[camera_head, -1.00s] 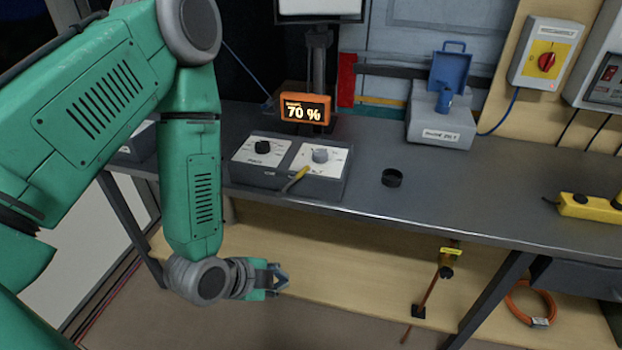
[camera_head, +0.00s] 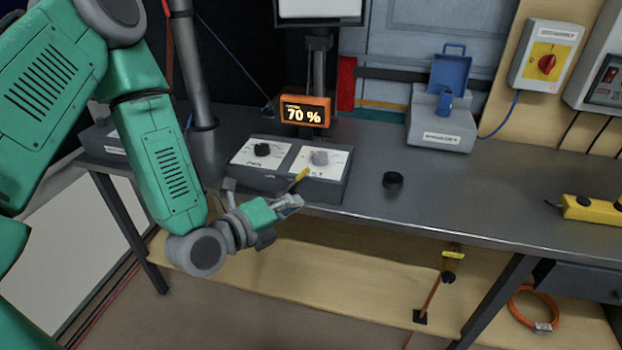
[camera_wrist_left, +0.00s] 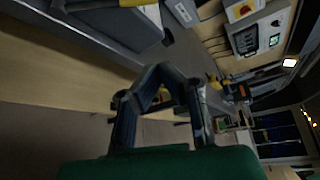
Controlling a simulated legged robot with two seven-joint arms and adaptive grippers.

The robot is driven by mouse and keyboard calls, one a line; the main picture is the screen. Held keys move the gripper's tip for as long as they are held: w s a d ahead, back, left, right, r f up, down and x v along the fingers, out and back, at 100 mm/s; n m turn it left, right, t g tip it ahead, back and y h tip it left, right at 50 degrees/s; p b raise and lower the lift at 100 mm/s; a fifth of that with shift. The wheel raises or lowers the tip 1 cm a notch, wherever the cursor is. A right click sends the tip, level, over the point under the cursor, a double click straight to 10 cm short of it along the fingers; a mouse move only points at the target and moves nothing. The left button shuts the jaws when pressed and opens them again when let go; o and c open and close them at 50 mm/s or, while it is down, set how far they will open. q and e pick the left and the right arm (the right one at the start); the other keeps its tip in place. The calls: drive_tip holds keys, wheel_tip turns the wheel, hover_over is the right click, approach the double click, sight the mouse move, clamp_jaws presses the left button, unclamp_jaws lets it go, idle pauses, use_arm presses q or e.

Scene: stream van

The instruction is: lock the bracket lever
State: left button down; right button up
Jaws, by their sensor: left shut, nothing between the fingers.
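A dark grey control box (camera_head: 255,184) with two knobs on white plates stands on the bench in the head view. A lever with a yellow grip (camera_head: 299,179) sticks up at its front and looks like the bracket lever. My left gripper (camera_head: 291,203) is shut and empty, just in front of the box and below the lever's grip. It seems apart from the lever. In the left wrist view the shut fingers (camera_wrist_left: 160,72) point toward the bench edge. The box (camera_wrist_left: 125,25) and lever (camera_wrist_left: 105,4) show at the top there. My right gripper is not in view.
An orange display (camera_head: 306,110) reading 70 % stands behind the box. A small black ring (camera_head: 393,181) lies to the right on the bench (camera_head: 440,205). A yellow power strip (camera_head: 590,208) is at far right. A grey pole (camera_head: 195,70) rises left of the box.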

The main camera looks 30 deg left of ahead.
sight(311, 178)
use_arm(q)
drive_tip(key=x, duration=1)
drive_tip(key=shift+f+b, duration=0.1)
drive_tip(key=shift+b, duration=0.25)
drive_tip(key=a, duration=0.1)
drive_tip(key=a+r, duration=0.1)
drive_tip(key=shift+a+r, duration=0.3)
drive_tip(key=shift+a, duration=0.1)
drive_tip(key=shift+a+r, duration=0.1)
drive_tip(key=shift+a, duration=0.4)
drive_tip(key=shift+d, duration=0.15)
drive_tip(key=shift+r, duration=0.1)
